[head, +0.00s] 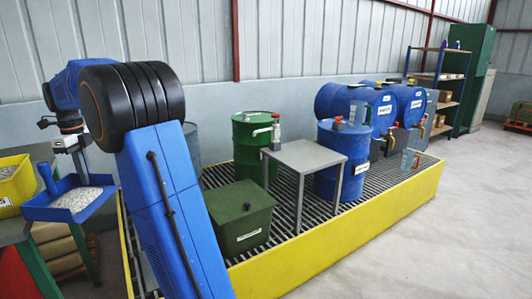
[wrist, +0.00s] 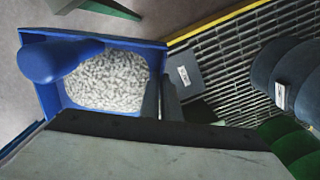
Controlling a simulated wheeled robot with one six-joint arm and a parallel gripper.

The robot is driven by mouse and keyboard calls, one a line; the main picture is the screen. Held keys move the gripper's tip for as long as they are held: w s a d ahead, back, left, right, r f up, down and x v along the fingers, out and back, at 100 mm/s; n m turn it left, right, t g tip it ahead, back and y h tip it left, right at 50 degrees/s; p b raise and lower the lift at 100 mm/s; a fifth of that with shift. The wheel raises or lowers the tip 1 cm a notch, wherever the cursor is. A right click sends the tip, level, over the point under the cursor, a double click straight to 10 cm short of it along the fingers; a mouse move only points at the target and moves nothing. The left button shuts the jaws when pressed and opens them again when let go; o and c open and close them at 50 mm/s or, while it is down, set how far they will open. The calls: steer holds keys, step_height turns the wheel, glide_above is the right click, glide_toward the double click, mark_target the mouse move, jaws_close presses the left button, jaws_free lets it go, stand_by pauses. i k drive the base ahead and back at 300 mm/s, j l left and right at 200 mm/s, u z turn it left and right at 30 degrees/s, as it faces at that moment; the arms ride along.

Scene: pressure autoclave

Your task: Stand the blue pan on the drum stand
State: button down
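The blue pan (head: 92,203), a shallow tray of pale granules with an upright blue handle, is at the left of the head view. It fills the upper left of the wrist view (wrist: 158,70). My gripper (head: 78,168) is at its back rim; in the wrist view a dark finger (wrist: 171,98) lies against the pan's right wall. The grip appears closed on that wall, with the pan off the floor; the other finger is mostly hidden. Two blue drums (head: 408,99) lie on their sides at the back; their support is mostly hidden. I cannot tell which support is the drum stand.
A yellow-edged grated platform (head: 330,238) carries a bare-topped grey table (head: 305,154), a green drum (head: 252,155), an upright blue drum (head: 341,165) and a green box (head: 240,212). A yellow bin (head: 15,185) is at far left. Open floor (head: 470,220) lies right.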

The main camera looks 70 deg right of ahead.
mark_target(315, 153)
steer(key=i+z, duration=0.15)
steer(key=z, duration=0.3)
steer(key=i+j+z, duration=0.1)
steer(key=z, duration=0.35)
steer(key=i+j+z, duration=0.1)
steer(key=z, duration=0.35)
steer(key=i+l+z, duration=0.15)
steer(key=z, duration=0.25)
steer(key=i+l, duration=0.1)
steer(key=l, duration=0.3)
steer(key=i+l+z, duration=0.1)
steer(key=l, duration=0.3)
steer(key=i+l, duration=0.15)
steer(key=l, duration=0.25)
